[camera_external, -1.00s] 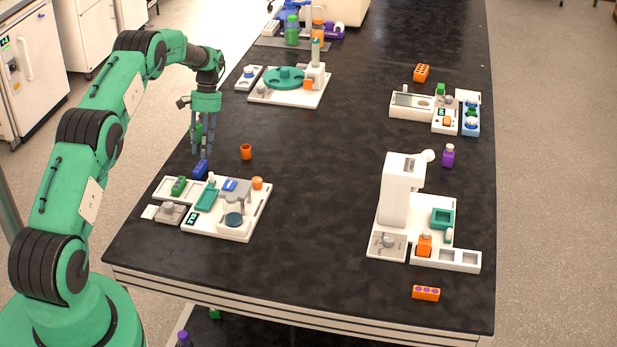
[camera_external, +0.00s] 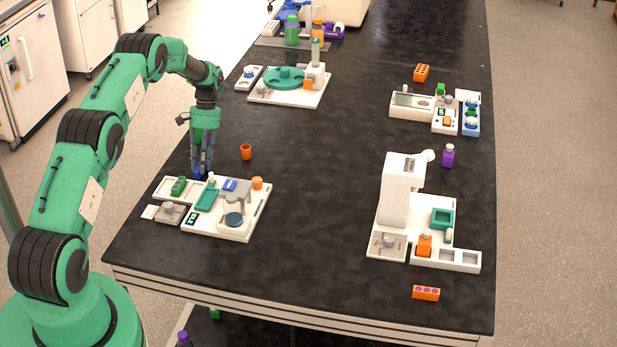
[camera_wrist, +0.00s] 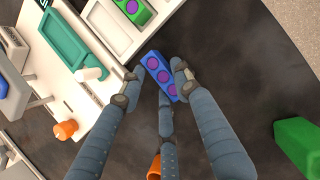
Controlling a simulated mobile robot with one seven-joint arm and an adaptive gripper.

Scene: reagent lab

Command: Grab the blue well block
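The blue well block (camera_wrist: 158,66), with purple wells on its top, lies on the black bench just beside the white tray station. In the external view the blue block (camera_external: 197,173) is mostly hidden by my fingers. My gripper (camera_external: 203,168) points straight down over it, low at the bench. In the wrist view my gripper (camera_wrist: 158,80) is open, with fingers on both sides of the block and a third finger near its lower end. A small gap shows on the left of the block. The right finger is very close to it, and I cannot tell whether it touches.
A white tray (camera_external: 161,195) holding a green well block (camera_external: 179,186) stands close beside the blue block. An orange cup (camera_external: 246,151) stands to the right. A green object (camera_wrist: 298,145) is at the wrist view's right edge. The bench middle is clear.

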